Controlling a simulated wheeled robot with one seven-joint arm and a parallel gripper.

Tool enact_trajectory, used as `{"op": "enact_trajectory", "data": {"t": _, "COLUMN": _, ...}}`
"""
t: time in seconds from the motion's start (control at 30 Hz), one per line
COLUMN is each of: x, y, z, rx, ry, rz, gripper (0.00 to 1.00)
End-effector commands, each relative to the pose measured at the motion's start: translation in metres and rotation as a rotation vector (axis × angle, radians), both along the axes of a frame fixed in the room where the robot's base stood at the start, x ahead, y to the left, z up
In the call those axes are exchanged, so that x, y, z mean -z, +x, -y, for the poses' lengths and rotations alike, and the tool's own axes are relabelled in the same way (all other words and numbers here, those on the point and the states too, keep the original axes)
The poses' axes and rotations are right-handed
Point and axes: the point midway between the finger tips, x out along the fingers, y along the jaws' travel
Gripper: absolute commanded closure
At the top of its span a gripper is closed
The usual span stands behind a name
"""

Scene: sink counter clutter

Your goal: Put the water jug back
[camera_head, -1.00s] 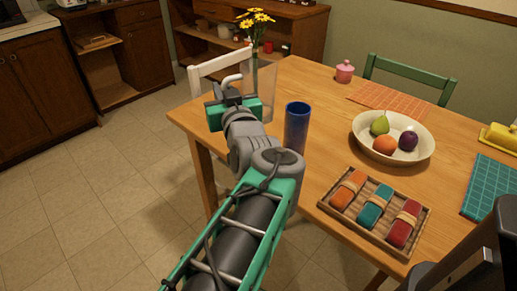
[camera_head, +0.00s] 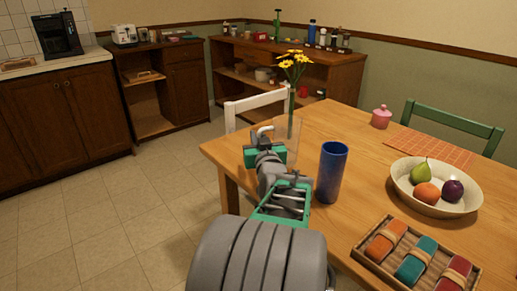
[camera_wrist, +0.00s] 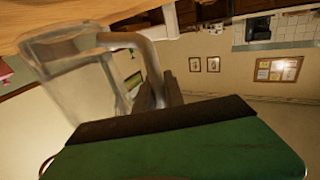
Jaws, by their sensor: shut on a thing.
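The water jug (camera_head: 289,148) is clear and see-through, with a pale curved handle, near the table's far left corner. My gripper (camera_head: 264,139) is to its left, shut on the handle. In the wrist view the clear jug (camera_wrist: 72,65) fills the upper left, and its handle runs down between my dark finger pads (camera_wrist: 158,95). The wooden tabletop shows along that view's top left edge. I cannot tell whether the jug's base touches the table. My gripper and arm hide part of its lower side.
A blue tumbler (camera_head: 331,172) stands on the table (camera_head: 365,135) just right of my arm. Yellow flowers (camera_head: 294,65) rise behind the jug. A fruit bowl (camera_head: 400,184), wooden tray (camera_head: 372,262) and pink pot (camera_head: 381,117) are farther right. A white chair (camera_head: 238,110) stands behind; the left floor is clear.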

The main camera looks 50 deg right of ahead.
Motion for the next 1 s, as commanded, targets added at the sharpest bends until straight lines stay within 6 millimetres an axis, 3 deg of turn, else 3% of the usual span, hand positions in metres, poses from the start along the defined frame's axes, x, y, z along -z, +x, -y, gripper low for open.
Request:
{"op": "enact_trajectory", "data": {"t": 0.17, "x": 0.030, "y": 0.000, "z": 0.000, "rx": 0.001, "ry": 0.001, "rz": 0.000, "gripper": 1.00}}
{"op": "enact_trajectory", "data": {"t": 0.53, "x": 0.033, "y": -0.001, "z": 0.000, "rx": 0.001, "ry": -0.001, "rz": 0.002, "gripper": 1.00}}
{"op": "enact_trajectory", "data": {"t": 0.57, "x": 0.033, "y": -0.001, "z": 0.000, "rx": 0.001, "ry": 0.001, "rz": 0.000, "gripper": 0.85}}
{"op": "enact_trajectory", "data": {"t": 0.8, "x": 0.033, "y": -0.001, "z": 0.000, "rx": 0.001, "ry": 0.002, "rz": -0.001, "gripper": 0.66}}
{"op": "enact_trajectory", "data": {"t": 1.0, "x": 0.033, "y": -0.001, "z": 0.000, "rx": 0.001, "ry": 0.002, "rz": -0.001, "gripper": 0.65}}
